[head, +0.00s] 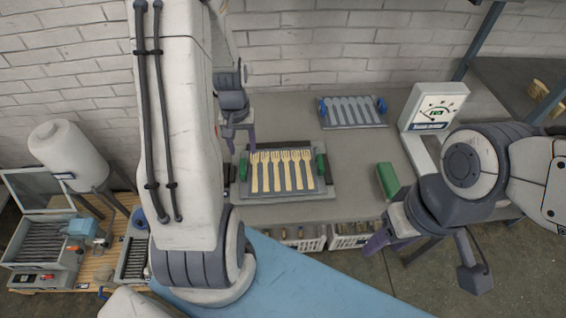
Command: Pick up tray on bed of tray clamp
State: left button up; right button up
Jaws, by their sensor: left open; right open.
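A dark tray (317,183) holds a row of pale wooden forks (283,170). It lies on the grey bed of the tray clamp (326,194), with a green piece (321,166) at its right end and another at its left end. My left gripper (240,141) is open, pointing down just behind the tray's left end; I cannot tell whether it touches anything. My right gripper (396,246) is open and empty in front of the bench at the right, well away from the tray.
A second tray (352,111) with blue end pieces lies at the back. A green block (388,181) and a gauge with a dial (434,106) stand to the right. Crates (350,240) sit under the bench's front edge. Machines are at the far left.

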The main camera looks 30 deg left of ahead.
pick_arm(q)
send_over(242, 169)
jog(key=shift+n, duration=0.3)
notch_tip(242, 169, down, 5)
jog(key=shift+f, duration=0.15)
notch_tip(242, 169, down, 4)
jog(key=shift+s+d+f+p, duration=0.1)
jog(key=shift+f+p, duration=0.05)
jog(key=shift+p, duration=0.75)
jog(key=shift+f, duration=0.65)
grip_shut()
